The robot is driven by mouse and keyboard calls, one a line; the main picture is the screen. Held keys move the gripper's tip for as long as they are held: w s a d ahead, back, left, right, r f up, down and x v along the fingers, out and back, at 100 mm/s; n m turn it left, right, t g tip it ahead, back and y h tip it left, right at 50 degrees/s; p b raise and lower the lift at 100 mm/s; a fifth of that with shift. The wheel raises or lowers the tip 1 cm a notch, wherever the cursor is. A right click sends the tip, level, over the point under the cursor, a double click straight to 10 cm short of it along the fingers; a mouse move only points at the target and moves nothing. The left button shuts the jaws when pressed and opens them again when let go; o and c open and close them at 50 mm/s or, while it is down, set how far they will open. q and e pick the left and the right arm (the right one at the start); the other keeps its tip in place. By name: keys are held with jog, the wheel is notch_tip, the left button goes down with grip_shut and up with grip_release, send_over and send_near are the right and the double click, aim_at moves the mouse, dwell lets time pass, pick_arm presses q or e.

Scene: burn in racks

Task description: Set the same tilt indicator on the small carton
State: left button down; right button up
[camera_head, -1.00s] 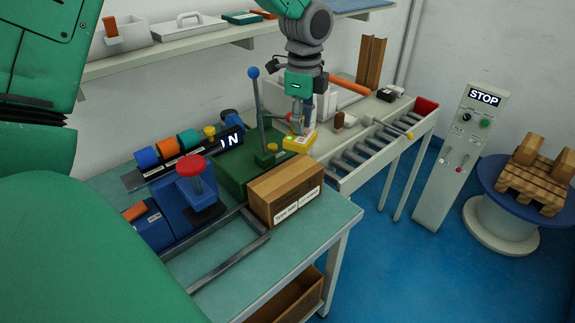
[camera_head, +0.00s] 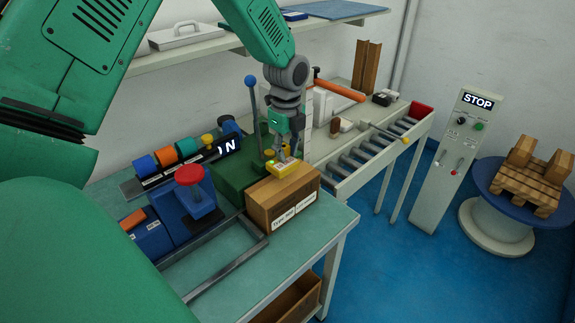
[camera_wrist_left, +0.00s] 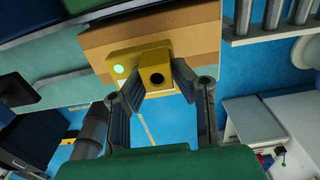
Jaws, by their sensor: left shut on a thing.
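The tilt indicator (camera_head: 284,168) is a small yellow block with a green light. My left gripper (camera_head: 286,156) is shut on it from above. In the head view it is over the top of the small carton (camera_head: 266,211), a brown box with white labels on its front; I cannot tell whether they touch. In the left wrist view the indicator (camera_wrist_left: 140,65), with a dark round hole, is between the fingertips (camera_wrist_left: 157,88), in front of the carton (camera_wrist_left: 195,38). My right gripper is not in view.
The carton stands on a green-topped bench (camera_head: 325,229) beside a green fixture with a blue-knobbed lever (camera_head: 251,100). A red-knobbed blue device (camera_head: 190,176) stands to the left. A roller conveyor (camera_head: 371,150) is at the right. A STOP pedestal (camera_head: 452,160) stands beyond.

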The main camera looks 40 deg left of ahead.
aim_at(286, 165)
pick_arm(q)
jog(key=shift+a+f, duration=0.15)
jog(key=shift+f, duration=2.2)
jog(key=c, duration=1.3)
grip_release()
jog(key=shift+c, duration=0.2)
notch_tip(286, 165, up, 12)
jog(key=shift+r, duration=0.1)
